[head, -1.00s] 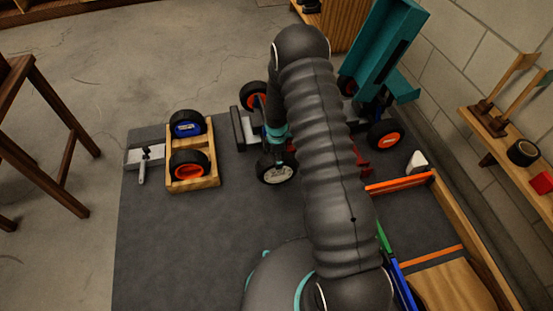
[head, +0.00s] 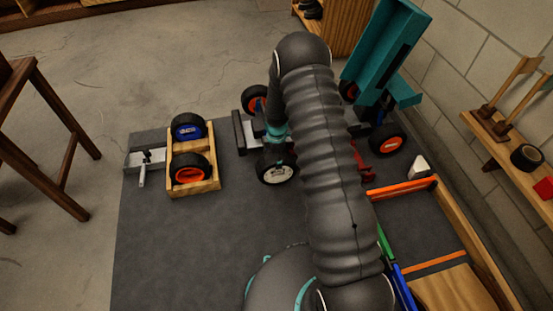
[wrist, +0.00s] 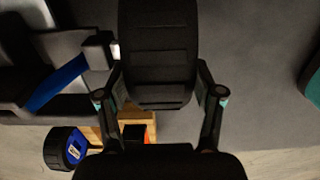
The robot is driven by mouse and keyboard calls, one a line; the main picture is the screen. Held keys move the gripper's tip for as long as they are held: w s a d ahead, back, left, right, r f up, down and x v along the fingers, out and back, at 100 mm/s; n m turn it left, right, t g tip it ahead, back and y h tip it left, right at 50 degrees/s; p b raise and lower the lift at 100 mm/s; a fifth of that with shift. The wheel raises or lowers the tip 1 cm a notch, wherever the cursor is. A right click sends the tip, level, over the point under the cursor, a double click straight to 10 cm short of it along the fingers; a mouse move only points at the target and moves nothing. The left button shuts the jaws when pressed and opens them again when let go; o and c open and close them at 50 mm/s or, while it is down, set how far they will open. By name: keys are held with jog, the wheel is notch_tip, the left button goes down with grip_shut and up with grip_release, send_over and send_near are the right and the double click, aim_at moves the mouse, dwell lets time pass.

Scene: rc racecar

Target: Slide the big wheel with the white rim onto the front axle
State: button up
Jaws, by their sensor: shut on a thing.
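The big wheel with the white rim (head: 277,173) is upright at the car's near side in the head view, its white rim facing the camera. In the wrist view its black treaded tyre (wrist: 157,50) sits between the two fingers of my gripper (wrist: 160,96), which is shut on it. The car's grey front bumper (head: 238,132) and a far wheel with an orange rim (head: 255,99) show left of my arm. A near wheel with an orange rim (head: 388,139) shows to the right. The front axle is hidden, so I cannot tell whether the wheel is on it.
A wooden tray (head: 193,187) on the left holds one blue-rimmed wheel (head: 187,127) and one orange-rimmed wheel (head: 189,172). A large teal part (head: 376,60) rises at the back right. A wood-edged bin (head: 468,235) stands at the right. The dark mat is clear at front left.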

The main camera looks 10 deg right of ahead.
jog(key=shift+w+b, duration=0.85)
jog(key=shift+w, duration=1.15)
jog(key=o, duration=1.6)
notch_tip(320, 180, up, 12)
jog(key=shift+r, duration=0.1)
